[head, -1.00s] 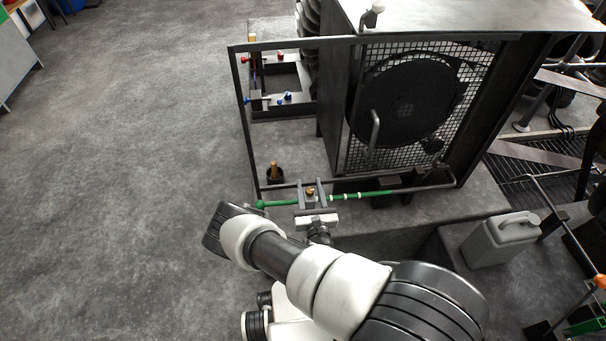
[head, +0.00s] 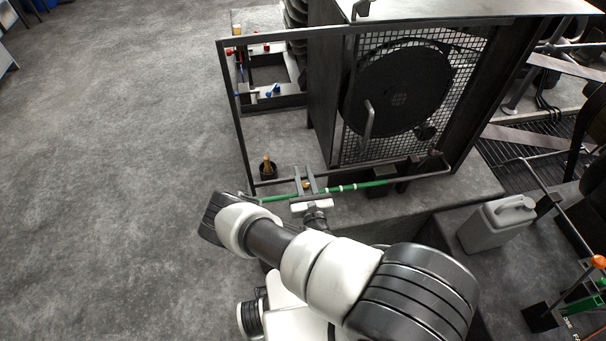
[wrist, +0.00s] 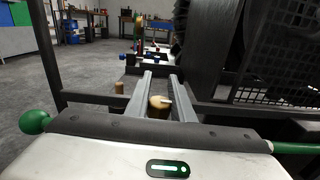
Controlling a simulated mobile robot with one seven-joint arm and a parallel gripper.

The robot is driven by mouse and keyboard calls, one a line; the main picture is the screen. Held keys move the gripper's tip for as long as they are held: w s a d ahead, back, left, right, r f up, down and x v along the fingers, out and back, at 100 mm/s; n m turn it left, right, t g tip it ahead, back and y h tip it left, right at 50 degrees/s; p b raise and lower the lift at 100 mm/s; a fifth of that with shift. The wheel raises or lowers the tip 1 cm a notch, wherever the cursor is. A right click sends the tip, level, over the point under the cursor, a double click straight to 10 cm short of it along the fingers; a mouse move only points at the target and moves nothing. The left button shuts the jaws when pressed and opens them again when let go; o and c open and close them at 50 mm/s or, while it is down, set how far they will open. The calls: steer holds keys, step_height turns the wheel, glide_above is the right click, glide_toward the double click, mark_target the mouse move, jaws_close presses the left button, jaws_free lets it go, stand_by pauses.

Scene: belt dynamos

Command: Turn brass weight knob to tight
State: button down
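The brass knob (head: 307,185) is small in the head view, just above the green rod (head: 375,184). In the wrist view the knob (wrist: 159,103) stands between the two grey fingers, near their base, with a short pale mark on its right side. My gripper (head: 304,172) reaches over the rod, its fingers parallel and apart, on either side of the knob. In the wrist view my gripper (wrist: 161,74) seems to leave a narrow gap to the right of the knob; contact on the left is unclear. The knob's lower part is hidden by the gripper body.
A dark frame (head: 232,110) rises around the rod, before a mesh-covered drum (head: 400,88). A wooden-handled peg (head: 267,165) stands in a black cup at left. A grey jug (head: 497,224) is at right. Open floor (head: 110,170) lies at left.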

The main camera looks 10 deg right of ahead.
steer(key=shift+m+h, duration=0.4)
steer(key=shift+h, duration=0.2)
steer(key=shift+s+d+m+g+h+b, duration=0.65)
steer(key=shift+m+g+h+b, duration=0.45)
steer(key=shift+m+g+h, duration=1.8)
steer(key=shift+s+d+m+g+h+b, duration=0.65)
steer(key=shift+m+g+h+b, duration=0.4)
steer(key=shift+m+g+h, duration=1.85)
steer(key=shift+s+d+m+g+h+b, duration=0.65)
steer(key=shift+m+g+h+b, duration=0.45)
steer(key=shift+m+g+h, duration=1.75)
steer(key=shift+g+y, duration=0.45)
steer(key=shift+g, duration=0.1)
steer(key=c, duration=1.5)
jaws_free()
steer(key=shift+c, duration=0.2)
